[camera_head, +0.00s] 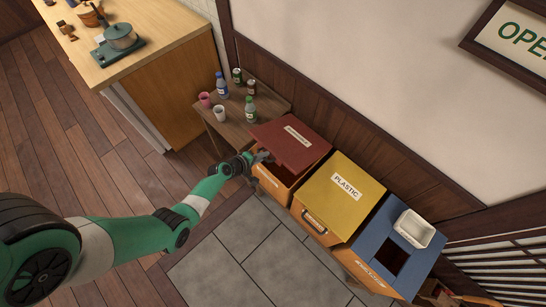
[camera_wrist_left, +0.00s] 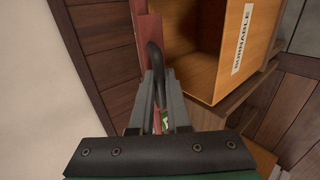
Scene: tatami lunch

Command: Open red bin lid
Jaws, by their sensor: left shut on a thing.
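The red bin lid (camera_head: 285,142) is tilted up, with a gap between it and its wooden bin (camera_head: 275,182) in the head view. My left gripper (camera_head: 262,158) is at the lid's front edge. In the left wrist view, the gripper (camera_wrist_left: 160,88) is shut on the lid's dark curved handle (camera_wrist_left: 154,57). The lid (camera_wrist_left: 145,35) appears nearly edge-on there, beside the open bin (camera_wrist_left: 205,45) labelled BURNABLE. Much of the bin's inside is hidden. My right gripper is not in view.
A yellow-lidded PLASTIC bin (camera_head: 341,190) and a blue-topped bin (camera_head: 398,248) with a white tub (camera_head: 414,229) stand to the right. A small table (camera_head: 233,128) with bottles, cans and cups is behind left. The wall (camera_head: 330,122) runs close behind the bins.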

